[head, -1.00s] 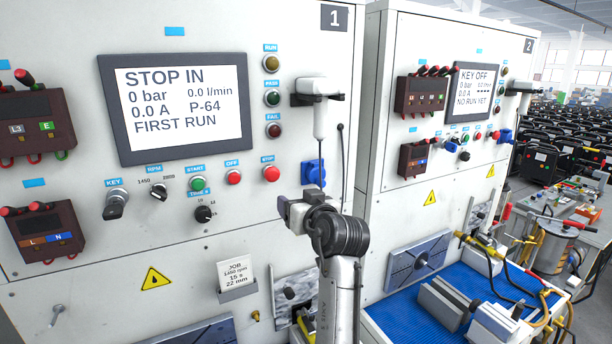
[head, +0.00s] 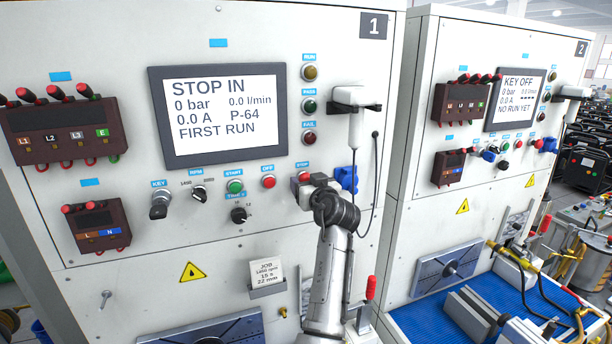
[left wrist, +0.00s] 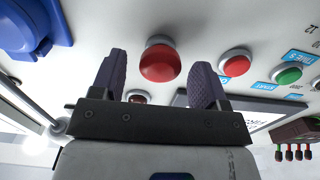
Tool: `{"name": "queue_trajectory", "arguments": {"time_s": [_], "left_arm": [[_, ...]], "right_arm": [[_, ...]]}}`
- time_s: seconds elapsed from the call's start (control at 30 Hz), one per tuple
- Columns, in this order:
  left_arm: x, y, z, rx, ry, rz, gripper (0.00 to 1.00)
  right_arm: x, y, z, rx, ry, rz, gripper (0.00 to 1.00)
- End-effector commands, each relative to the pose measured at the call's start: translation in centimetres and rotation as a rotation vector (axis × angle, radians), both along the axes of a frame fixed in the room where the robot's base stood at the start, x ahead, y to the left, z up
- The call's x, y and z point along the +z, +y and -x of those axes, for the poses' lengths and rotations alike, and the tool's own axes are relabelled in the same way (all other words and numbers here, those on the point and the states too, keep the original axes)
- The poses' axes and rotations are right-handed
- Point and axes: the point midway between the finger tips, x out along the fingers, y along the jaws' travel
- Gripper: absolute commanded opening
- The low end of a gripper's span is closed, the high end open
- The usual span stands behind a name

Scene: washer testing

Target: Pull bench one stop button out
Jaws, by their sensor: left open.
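Bench one's stop button is a red mushroom knob (left wrist: 160,62) in the left wrist view, on the pale panel. In the head view its red cap (head: 304,177) shows just above my left gripper (head: 303,190), partly covered by it. In the left wrist view my left gripper (left wrist: 160,84) is open, with one dark finger on each side of the knob. A gap shows between the knob and each finger; I cannot tell how deep the fingers reach. The bench one screen (head: 224,115) reads STOP IN. My right gripper is not in view.
The red OFF button (head: 269,182) and green START button (head: 235,186) sit left of the stop button. A blue socket (head: 346,178) is close on its right, with a hanging cable (head: 375,180) beyond. Bench two (head: 500,40) stands to the right.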

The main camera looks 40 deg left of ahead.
Motion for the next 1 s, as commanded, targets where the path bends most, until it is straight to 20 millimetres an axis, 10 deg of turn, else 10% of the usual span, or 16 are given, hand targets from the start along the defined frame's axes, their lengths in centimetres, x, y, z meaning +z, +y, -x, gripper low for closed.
{"name": "queue_trajectory", "arguments": {"time_s": [0.6,1.0], "left_arm": [[-0.1,1.6,-1.0,0.0,0.001,0.001,0.67],[-0.1,1.6,-1.0,-0.001,0.001,0.001,0.29]], "right_arm": [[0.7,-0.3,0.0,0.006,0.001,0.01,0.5],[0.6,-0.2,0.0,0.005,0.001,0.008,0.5]]}}
